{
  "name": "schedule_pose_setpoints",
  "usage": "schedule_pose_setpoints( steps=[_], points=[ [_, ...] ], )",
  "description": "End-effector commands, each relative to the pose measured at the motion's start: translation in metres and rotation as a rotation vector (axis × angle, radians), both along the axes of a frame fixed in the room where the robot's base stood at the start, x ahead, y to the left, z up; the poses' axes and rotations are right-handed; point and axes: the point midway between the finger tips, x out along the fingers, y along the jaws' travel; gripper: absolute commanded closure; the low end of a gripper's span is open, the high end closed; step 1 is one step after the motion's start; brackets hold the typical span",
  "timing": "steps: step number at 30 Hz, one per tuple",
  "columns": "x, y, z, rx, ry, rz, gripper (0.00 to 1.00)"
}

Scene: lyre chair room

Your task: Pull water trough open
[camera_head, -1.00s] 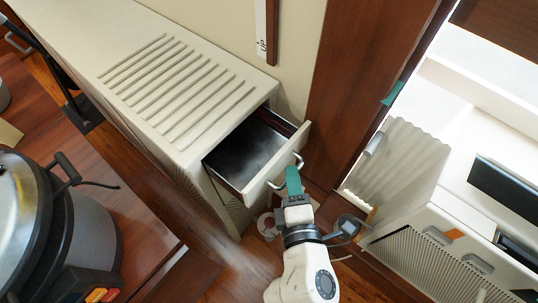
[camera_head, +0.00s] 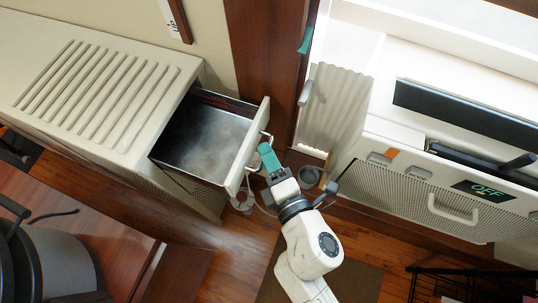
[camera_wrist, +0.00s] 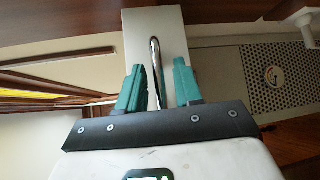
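The water trough (camera_head: 237,165) is a drawer in the white ribbed cabinet. It stands well out from the cabinet, and its dark metal inside shows empty. Its curved metal handle (camera_wrist: 155,70) stands upright in the wrist view, in front of the pale drawer front. My gripper (camera_head: 266,152) is at this handle, on the outer side of the drawer front. In the wrist view its green fingers (camera_wrist: 158,88) stand on either side of the handle with gaps visible, so the gripper looks open around it. Contact with the handle cannot be told.
The white ribbed cabinet (camera_head: 95,95) fills the upper left. A white appliance with a display reading OFF (camera_head: 484,190) stands at the right. A small round container (camera_head: 308,176) is on the floor by my gripper. A dark pot (camera_head: 60,262) is at lower left.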

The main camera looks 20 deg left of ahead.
Motion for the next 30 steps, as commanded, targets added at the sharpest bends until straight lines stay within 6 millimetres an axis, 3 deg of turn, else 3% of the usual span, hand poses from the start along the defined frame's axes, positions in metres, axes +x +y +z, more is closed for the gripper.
schedule_pose_setpoints(
  steps=[11,30],
  points=[
    [-0.004,-0.003,0.001,0.001,-0.001,0.001,0.62],
    [-0.076,-0.064,0.013,0.0,0.001,-0.001,0.62]
  ],
)
